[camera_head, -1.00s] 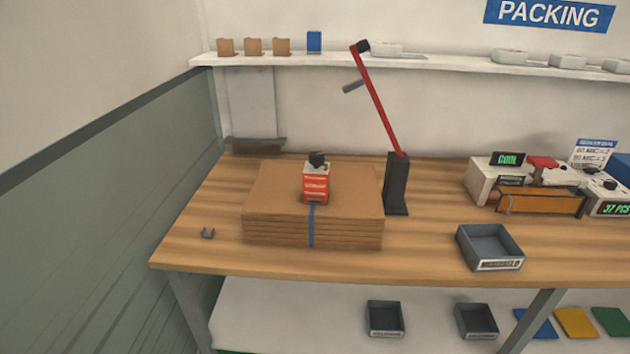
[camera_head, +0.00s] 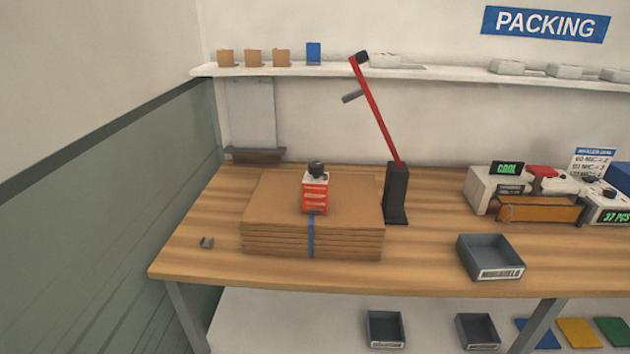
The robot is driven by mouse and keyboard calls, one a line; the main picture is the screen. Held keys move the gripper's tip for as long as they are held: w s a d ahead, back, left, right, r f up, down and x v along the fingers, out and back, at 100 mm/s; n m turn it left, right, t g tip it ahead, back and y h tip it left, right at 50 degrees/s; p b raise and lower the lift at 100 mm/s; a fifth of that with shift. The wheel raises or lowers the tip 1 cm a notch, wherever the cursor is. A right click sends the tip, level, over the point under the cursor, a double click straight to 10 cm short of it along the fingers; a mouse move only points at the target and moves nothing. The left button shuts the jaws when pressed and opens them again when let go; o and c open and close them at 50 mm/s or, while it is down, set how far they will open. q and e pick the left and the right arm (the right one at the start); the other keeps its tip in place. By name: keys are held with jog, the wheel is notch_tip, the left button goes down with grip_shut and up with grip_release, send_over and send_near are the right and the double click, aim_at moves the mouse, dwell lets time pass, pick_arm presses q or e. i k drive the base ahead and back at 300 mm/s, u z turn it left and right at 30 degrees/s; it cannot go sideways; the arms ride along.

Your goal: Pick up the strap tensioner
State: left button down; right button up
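A long red bar (camera_head: 377,112) with a black head and a grey side handle leans up out of a black upright block (camera_head: 397,193) on the bench; it looks like a lever tool. A red and white can-like item (camera_head: 315,194) with a black knob stands on a flat cardboard stack (camera_head: 260,215), above a blue strap (camera_head: 311,238) on the stack's front. I cannot tell for sure which of the two is the strap tensioner. Neither of my grippers shows.
A grey open tray (camera_head: 491,258) sits front right on the wooden bench (camera_head: 430,245). Machines with green displays (camera_head: 508,169) stand at the right. A small grey piece (camera_head: 207,242) lies front left. A wall shelf (camera_head: 440,73) runs behind. Bench between stack and tray is clear.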

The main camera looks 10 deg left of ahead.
aim_at(315, 192)
jog(key=u, duration=0.55)
jog(key=i, duration=1)
jog(key=z, duration=0.35)
